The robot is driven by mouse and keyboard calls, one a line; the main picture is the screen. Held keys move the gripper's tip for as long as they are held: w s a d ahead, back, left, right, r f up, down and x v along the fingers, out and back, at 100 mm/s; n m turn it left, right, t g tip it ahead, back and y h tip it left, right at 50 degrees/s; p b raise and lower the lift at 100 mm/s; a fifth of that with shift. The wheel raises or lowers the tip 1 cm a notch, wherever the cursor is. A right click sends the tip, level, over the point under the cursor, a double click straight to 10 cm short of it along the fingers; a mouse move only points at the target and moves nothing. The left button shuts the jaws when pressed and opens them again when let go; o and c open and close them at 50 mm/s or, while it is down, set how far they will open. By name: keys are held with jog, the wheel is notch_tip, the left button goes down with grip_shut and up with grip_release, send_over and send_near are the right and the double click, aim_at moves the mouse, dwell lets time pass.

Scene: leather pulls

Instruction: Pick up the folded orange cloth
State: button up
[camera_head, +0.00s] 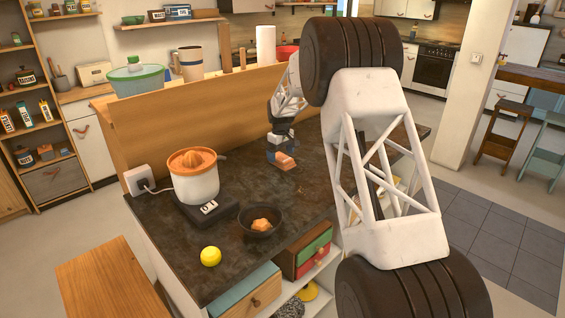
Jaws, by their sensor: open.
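The folded orange cloth (286,161) is a small orange block shape lying on the dark countertop (300,190), toward its back middle. My gripper (281,152) hangs just above and behind the cloth, pointing down, with its dark fingers close to it. It is open. The fingertips are small and partly hidden at this size, so I cannot tell whether they touch the cloth or straddle it.
A juicer (193,176) with an orange top stands on a scale to the left. A dark bowl (261,232) holds an orange-brown piece. A yellow ball (211,256) lies near the front edge. A wooden back panel (200,112) rises behind the countertop.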

jog(key=shift+f, duration=1.3)
jog(key=c, duration=1.1)
jog(key=shift+r, duration=0.2)
jog(key=shift+r, duration=1.45)
jog(key=shift+s+r, duration=0.15)
jog(key=shift+s, duration=0.15)
jog(key=s+d, duration=0.1)
jog(key=s, duration=0.4)
jog(key=s+d+r, duration=0.1)
jog(key=s, duration=0.4)
jog(key=s+d, duration=0.1)
jog(key=s, duration=0.4)
jog(key=shift+d+r, duration=0.15)
jog(key=shift+r, duration=0.05)
